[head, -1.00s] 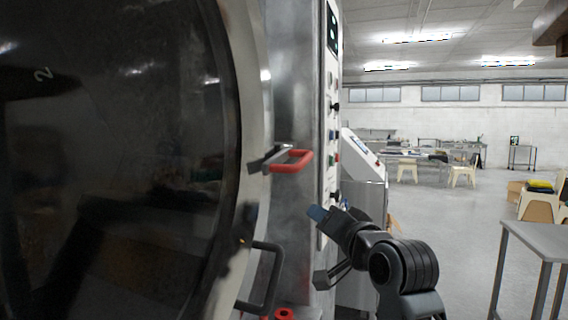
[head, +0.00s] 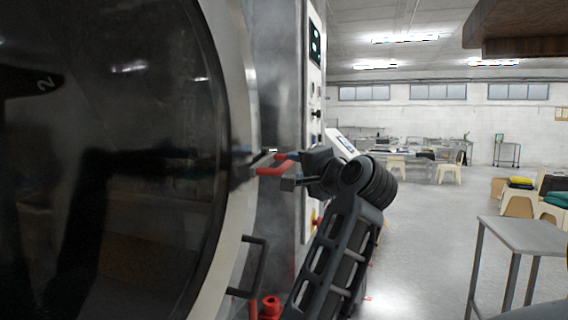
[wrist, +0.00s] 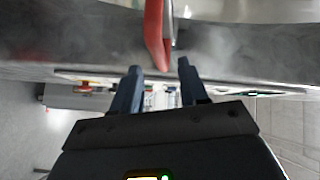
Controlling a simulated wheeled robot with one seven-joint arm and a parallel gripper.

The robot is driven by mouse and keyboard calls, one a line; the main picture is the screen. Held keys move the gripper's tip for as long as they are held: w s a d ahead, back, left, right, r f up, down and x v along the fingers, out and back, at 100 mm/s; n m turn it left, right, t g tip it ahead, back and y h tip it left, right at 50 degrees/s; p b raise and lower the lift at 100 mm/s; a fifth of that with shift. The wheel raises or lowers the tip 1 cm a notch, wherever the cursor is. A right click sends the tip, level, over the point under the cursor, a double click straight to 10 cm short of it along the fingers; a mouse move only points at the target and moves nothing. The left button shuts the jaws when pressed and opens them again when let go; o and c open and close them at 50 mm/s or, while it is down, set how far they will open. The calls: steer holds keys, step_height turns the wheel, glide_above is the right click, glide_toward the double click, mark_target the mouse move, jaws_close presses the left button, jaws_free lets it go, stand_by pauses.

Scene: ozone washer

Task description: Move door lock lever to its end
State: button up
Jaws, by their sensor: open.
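The door lock lever (head: 268,171) has a red U-shaped handle on a metal arm and sticks out from the rim of the round door. In the wrist view the red lever (wrist: 154,36) points down toward the gap between my fingertips, its end at or just entering that gap. My gripper (head: 285,169) is open at the lever's right end, one blue finger above and one finger below. In the wrist view my gripper (wrist: 159,71) has its two blue fingers apart, with nothing clamped. Contact with the lever cannot be told.
The large dark round door (head: 110,160) fills the left. A black door handle (head: 252,268) is below the lever, with a red fitting (head: 270,307) near the bottom. The control panel (head: 316,95) stands right behind the lever. A grey table (head: 522,234) stands right; floor between is open.

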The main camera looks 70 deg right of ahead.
mark_target(289, 164)
steer(key=shift+p+x, duration=0.55)
steer(key=shift+x, duration=2.5)
jaws_close()
